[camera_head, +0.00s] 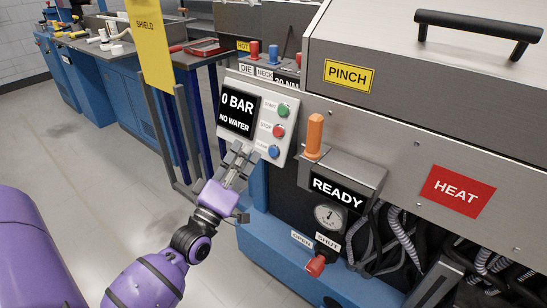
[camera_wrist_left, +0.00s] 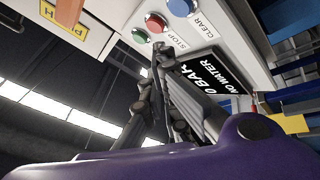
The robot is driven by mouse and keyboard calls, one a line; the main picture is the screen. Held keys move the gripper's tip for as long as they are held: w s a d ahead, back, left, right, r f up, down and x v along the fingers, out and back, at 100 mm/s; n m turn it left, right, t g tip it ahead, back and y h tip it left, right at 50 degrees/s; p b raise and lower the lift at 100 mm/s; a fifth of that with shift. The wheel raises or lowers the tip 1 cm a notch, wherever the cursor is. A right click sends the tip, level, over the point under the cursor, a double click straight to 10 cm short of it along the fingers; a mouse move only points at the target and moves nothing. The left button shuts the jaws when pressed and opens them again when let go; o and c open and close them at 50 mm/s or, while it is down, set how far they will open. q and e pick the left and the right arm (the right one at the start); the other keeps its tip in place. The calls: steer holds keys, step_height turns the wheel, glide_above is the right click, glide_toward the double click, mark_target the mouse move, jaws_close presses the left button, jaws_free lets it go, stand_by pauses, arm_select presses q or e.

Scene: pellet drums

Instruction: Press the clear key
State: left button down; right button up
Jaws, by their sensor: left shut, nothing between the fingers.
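The clear key is a blue round button (camera_head: 274,151), lowest of three on a pale panel (camera_head: 292,104). In the left wrist view the blue button (camera_wrist_left: 181,7) sits at the top edge beside the label CLEAR. A red STOP button (camera_head: 278,131) and a green button (camera_head: 283,110) are above it. The panel's display (camera_head: 238,110) reads "0 BAR, NO WATER". My left gripper (camera_head: 241,150) is shut and empty, its tips in front of the panel's lower part, left of the blue button. Whether the tips touch the panel is unclear. My right gripper is not in view.
Right of the panel are an orange-handled lever (camera_head: 314,134), a READY display (camera_head: 337,191), a gauge (camera_head: 329,216) and a red valve handle (camera_head: 316,266). A yellow SHIELD sign (camera_head: 149,45) hangs left of the panel. Floor on the left is open.

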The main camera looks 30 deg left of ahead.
mark_target(273, 152)
arm_select(q)
steer(key=shift+w+d+f+b, duration=0.1)
steer(key=shift+w+f+b, duration=0.2)
steer(key=shift+w, duration=0.6)
steer(key=shift+w+d+f+b, duration=0.15)
steer(key=shift+w+f, duration=0.25)
steer(key=shift+w, duration=0.5)
steer(key=shift+a, duration=0.1)
steer(key=shift+w, duration=0.1)
steer(key=shift+w+f, duration=0.1)
steer(key=shift+w, duration=0.2)
